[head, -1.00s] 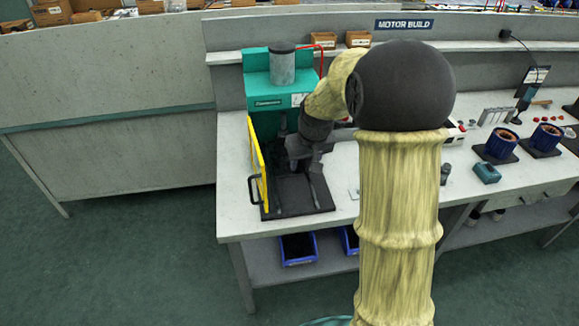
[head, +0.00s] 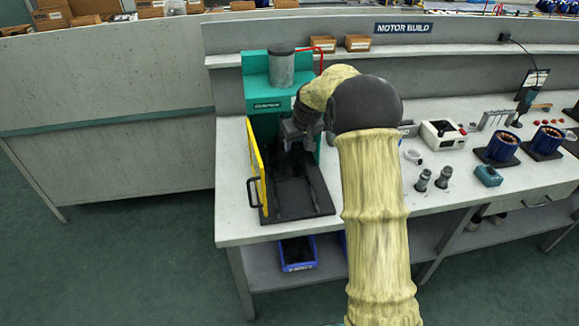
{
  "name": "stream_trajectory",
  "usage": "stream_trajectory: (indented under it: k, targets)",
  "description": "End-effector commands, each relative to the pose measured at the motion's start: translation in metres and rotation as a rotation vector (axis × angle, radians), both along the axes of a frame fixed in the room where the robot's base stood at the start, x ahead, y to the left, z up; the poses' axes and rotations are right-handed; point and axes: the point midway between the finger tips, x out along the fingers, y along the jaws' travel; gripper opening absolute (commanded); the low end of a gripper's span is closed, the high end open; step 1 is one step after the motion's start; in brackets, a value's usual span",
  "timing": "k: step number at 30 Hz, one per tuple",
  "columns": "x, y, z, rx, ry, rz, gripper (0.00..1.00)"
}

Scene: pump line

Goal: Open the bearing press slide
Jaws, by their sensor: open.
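The bearing press (head: 262,92) is a green machine with a grey cylinder on top, at the left end of the bench. Its dark base (head: 290,197) with a slide track runs toward the bench's front edge. A yellow guard panel (head: 258,170) stands along its left side, with a black handle (head: 253,192) at the front. My gripper (head: 290,146) is inside the press, over the rear part of the base and under the green head. It is open, but its fingers are dark and hard to make out.
The bench (head: 235,228) is bare just in front of the press. To the right are two grey cylinders (head: 433,180), a white box device (head: 443,134), a teal block (head: 488,176) and blue motor stators (head: 502,145). A blue bin (head: 297,253) sits on the shelf below.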

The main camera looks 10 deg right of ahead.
Motion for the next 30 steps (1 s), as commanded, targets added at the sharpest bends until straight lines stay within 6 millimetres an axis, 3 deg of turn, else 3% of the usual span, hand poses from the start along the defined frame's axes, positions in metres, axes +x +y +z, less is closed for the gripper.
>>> stream_trajectory:
  k: [18,30]
  targets:
    - [0.038,0.009,-0.098,-0.001,0.004,0.001,0.47]
    - [0.058,0.013,-0.145,0.000,0.001,-0.001,0.47]
